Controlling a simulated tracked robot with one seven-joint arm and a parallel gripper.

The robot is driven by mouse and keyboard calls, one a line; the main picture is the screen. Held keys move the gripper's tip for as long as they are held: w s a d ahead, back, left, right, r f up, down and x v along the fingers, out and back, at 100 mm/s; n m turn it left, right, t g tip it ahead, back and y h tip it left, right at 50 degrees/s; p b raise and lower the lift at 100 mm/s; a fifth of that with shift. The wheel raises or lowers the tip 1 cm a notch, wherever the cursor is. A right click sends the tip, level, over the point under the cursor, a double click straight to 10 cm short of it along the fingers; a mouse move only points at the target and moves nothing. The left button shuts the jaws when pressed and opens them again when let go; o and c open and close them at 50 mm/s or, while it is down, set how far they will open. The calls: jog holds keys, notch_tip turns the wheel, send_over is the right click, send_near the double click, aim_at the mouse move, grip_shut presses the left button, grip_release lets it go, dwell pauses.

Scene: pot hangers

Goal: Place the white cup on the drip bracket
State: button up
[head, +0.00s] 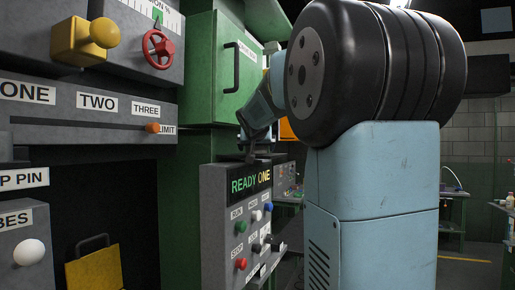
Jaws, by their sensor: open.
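I see no white cup and no drip bracket that I can make out in the head view. My arm's large joint and column fill the right middle and hide what is behind them. My gripper (252,147) shows small and dark at the end of the blue-grey link, just above the top of the READY ONE control box. It is open, and nothing shows in it. Its fingertips are hard to make out.
The grey control box (212,229) has coloured buttons. A green cabinet (210,95) with a black handle stands behind it. At left are a yellow knob (104,33), a red handwheel (159,47), a white knob (30,252) and a yellow panel (95,272). Open floor shows at far right.

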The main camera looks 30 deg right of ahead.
jog(key=v, duration=1.2)
jog(key=s+a+f+n+g+y, duration=0.2)
jog(key=s+a+f, duration=0.3)
jog(key=s+f, duration=0.3)
jog(key=s+a+f+n+g+y, duration=0.2)
jog(key=s+a+f, duration=0.3)
jog(key=s+f, duration=0.3)
jog(key=s+a+f+n+g+y, duration=0.1)
jog(key=s+a+f, duration=0.3)
jog(key=s+f, duration=0.5)
notch_tip(320, 180, down, 6)
jog(key=shift+a+r+n+g+y, duration=0.15)
jog(key=shift+a+n+g+y, duration=0.25)
jog(key=shift+g+y, duration=0.25)
jog(key=shift+c, duration=0.5)
